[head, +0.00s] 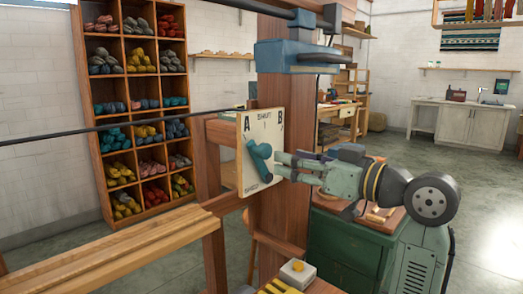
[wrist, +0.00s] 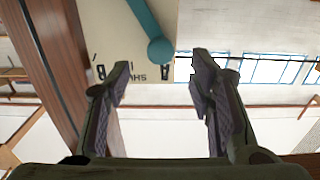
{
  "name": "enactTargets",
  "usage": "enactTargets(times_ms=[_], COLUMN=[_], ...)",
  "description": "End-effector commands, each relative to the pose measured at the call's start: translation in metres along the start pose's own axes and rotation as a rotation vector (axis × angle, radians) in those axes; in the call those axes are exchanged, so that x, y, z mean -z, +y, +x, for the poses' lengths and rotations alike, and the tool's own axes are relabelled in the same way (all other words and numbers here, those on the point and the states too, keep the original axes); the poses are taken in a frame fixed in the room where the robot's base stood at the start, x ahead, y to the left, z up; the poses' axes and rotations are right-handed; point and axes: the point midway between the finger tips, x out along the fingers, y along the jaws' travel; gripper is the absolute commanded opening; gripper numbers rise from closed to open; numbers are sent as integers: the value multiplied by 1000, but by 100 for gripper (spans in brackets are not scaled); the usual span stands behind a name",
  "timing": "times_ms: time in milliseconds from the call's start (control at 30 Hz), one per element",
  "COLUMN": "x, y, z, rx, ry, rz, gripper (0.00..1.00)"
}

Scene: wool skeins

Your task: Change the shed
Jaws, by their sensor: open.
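A cream plate (head: 243,178) on the wooden loom post carries the marks A, B, SHUT and SHED. A teal lever (head: 259,160) is mounted on its face and sits at a slant; I cannot tell exactly which mark it points to. My gripper (head: 280,165) is just right of the lever, with its fingers apart and pointing at it. In the wrist view the plate (wrist: 108,30) shows upside down. The lever's rounded end (wrist: 160,50) appears between and beyond the fingertips of my open gripper (wrist: 160,78). No contact is clear.
The wooden loom frame (head: 280,130) stands around the plate, with a beam (head: 130,240) at lower left. A green cabinet (head: 345,240) is below my arm. A skein shelf (head: 130,100) stands behind.

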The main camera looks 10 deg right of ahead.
Motion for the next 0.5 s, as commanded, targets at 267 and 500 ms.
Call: enactTargets(times_ms=[267, 500], x=[1, 1], y=[-1, -1], z=[55, 80], rx=[4, 2], ry=[-1, 1], rz=[2, 1], gripper=[49, 49])
